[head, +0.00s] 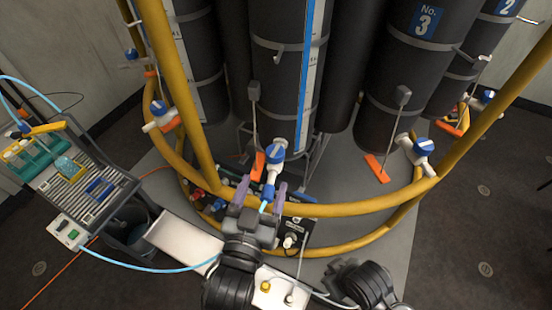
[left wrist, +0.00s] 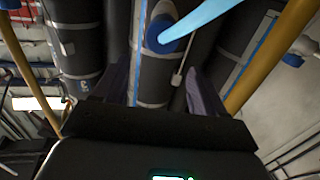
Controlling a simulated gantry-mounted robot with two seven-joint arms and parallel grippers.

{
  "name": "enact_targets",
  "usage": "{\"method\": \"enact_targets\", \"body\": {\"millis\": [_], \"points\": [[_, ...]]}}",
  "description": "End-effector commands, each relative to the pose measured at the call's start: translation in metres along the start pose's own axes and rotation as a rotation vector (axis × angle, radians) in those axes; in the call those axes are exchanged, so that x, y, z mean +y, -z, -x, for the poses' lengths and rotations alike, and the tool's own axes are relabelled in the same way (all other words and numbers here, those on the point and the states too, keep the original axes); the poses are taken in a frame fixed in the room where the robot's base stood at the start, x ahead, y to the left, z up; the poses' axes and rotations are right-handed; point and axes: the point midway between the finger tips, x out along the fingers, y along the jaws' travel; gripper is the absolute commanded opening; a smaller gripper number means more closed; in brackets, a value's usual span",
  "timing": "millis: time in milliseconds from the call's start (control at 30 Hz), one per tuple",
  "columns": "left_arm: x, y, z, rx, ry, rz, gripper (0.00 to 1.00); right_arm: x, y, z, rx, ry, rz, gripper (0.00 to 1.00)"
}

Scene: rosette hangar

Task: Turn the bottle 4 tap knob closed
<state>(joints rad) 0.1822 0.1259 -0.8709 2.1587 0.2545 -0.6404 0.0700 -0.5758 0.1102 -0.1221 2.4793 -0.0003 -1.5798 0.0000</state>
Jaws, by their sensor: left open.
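The middle bottle (head: 276,70) is a tall dark cylinder with a blue-and-white stripe; no number is readable on it. Its tap has a blue knob (head: 276,146) on a white body, with an orange tag beside it. My left gripper (head: 259,192) is open just below the tap in the head view, its purple fingers pointing towards it. In the left wrist view, the blue knob (left wrist: 161,29) lies beyond and between the two fingers, apart from them. A light blue tube (left wrist: 203,19) crosses in front of the knob.
A yellow rail (head: 330,209) rings the bottles and passes close to my left gripper. Bottle No. 3 (head: 402,60) and its blue-knobbed tap (head: 423,147) stand to the right. A grey cart (head: 85,190) with trays stands at the left.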

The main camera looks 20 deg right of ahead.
Motion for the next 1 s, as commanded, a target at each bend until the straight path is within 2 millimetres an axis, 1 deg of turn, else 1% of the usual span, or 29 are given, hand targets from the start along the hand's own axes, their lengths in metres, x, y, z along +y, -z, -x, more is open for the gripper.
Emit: {"method": "enact_targets", "body": {"millis": [167,400,600,800,1000], "points": [[0.0,0.001,-0.022,0.002,0.001,-0.002,0.71,0.001,-0.002,-0.003,0.0,-0.002,0.0,0.0],[-0.001,0.0,-0.062,0.001,0.002,-0.001,0.71,0.003,-0.005,-0.009,-0.003,-0.008,0.007,0.0],[-0.001,0.0,-0.087,0.001,0.001,-0.001,0.71,0.004,-0.007,-0.012,-0.005,-0.012,0.013,0.0],[0.0,0.0,-0.1,0.0,0.0,0.0,0.71,0.004,-0.007,-0.014,-0.006,-0.012,0.012,0.0],[-0.001,0.0,-0.102,0.0,0.001,0.0,0.71,0.003,-0.007,-0.014,-0.006,-0.009,0.008,0.0]]}}
